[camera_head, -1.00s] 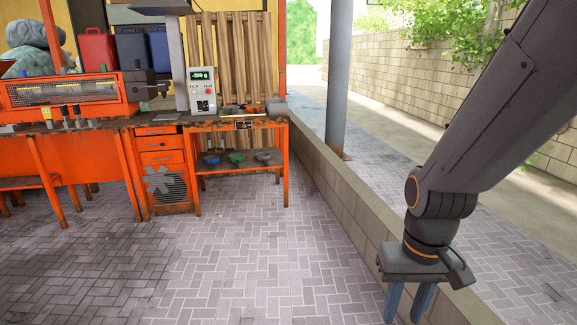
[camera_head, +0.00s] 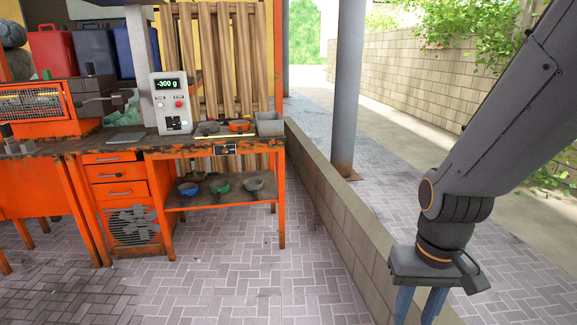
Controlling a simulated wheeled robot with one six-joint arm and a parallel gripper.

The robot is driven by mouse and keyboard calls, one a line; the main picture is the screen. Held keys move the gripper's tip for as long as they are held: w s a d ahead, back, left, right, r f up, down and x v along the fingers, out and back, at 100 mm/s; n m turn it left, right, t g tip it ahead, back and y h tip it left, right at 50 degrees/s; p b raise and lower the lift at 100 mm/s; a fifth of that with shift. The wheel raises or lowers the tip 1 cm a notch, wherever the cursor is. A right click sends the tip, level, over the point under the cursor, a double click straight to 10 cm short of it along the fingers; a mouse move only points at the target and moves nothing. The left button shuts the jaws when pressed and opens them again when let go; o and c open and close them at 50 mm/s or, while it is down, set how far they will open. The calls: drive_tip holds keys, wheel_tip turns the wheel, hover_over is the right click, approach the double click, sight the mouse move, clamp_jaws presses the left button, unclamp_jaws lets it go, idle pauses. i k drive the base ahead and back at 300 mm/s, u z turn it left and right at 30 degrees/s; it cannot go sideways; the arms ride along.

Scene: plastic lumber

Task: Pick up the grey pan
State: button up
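A small grey pan (camera_head: 254,187) sits at the right end of the workbench's lower shelf (camera_head: 230,200). A green pan (camera_head: 220,187) and a blue pan (camera_head: 188,189) stand to its left on the same shelf. My gripper (camera_head: 419,308) hangs at the lower right, far in front of the bench and well away from the pan. Its two blue fingers point down and are apart, with nothing seen between them. The fingertips are cut off by the bottom edge of the picture.
The orange workbench top (camera_head: 130,147) carries a scale display (camera_head: 171,104), a grey bin (camera_head: 269,124) and an orange pan (camera_head: 240,126). A low brick wall (camera_head: 325,200) and a grey post (camera_head: 346,90) stand on the right. The paved floor (camera_head: 230,285) ahead is clear.

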sight(210, 127)
drive_tip(key=u, duration=0.25)
drive_tip(key=i, duration=1.8)
drive_tip(key=u, duration=0.6)
drive_tip(key=i, duration=1.5)
drive_tip(key=u, duration=0.35)
